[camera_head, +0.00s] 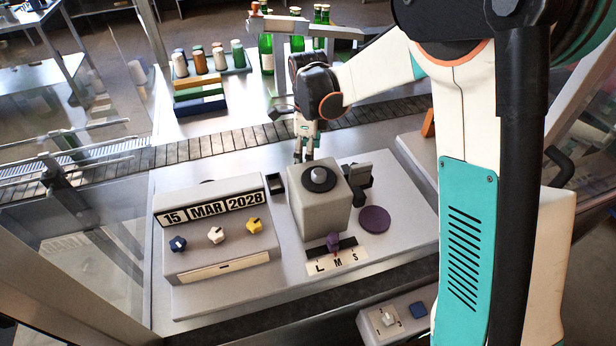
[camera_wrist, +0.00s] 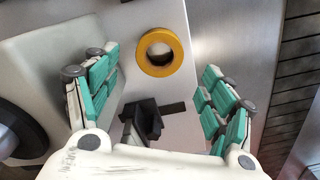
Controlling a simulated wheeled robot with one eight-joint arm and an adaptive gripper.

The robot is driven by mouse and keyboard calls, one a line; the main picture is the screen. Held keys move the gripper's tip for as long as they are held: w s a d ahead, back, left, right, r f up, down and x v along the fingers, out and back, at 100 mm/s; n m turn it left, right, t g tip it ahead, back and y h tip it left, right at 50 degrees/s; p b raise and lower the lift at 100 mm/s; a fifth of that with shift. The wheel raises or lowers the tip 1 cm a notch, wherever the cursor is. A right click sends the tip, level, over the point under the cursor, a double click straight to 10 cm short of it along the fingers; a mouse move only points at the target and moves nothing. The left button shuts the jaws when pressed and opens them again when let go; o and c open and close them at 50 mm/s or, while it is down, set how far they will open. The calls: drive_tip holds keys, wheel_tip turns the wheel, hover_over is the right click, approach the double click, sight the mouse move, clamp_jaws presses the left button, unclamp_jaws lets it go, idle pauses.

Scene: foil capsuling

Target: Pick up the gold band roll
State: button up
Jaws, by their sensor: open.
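The gold band roll (camera_wrist: 146,63) is a yellow-gold ring with an open centre. In the wrist view it lies on a light metal surface at upper middle, between and slightly beyond my fingers. It cannot be made out in the head view. My gripper (camera_wrist: 160,62) is open and empty, one green-padded finger on each side of the roll with gaps to both. In the head view my gripper (camera_head: 304,150) points down behind the grey box with the black disc.
The grey box (camera_head: 318,212) stands close in front of my gripper. A black bracket (camera_wrist: 148,118) sits near the roll. The date block (camera_head: 212,235) is at left and a purple disc (camera_head: 375,219) at right. A conveyor (camera_head: 215,146) runs behind, with spools and bottles beyond.

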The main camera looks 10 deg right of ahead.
drive_tip(key=shift+f+b, duration=0.55)
drive_tip(key=shift+f, duration=2.75)
drive_tip(key=c, duration=1.1)
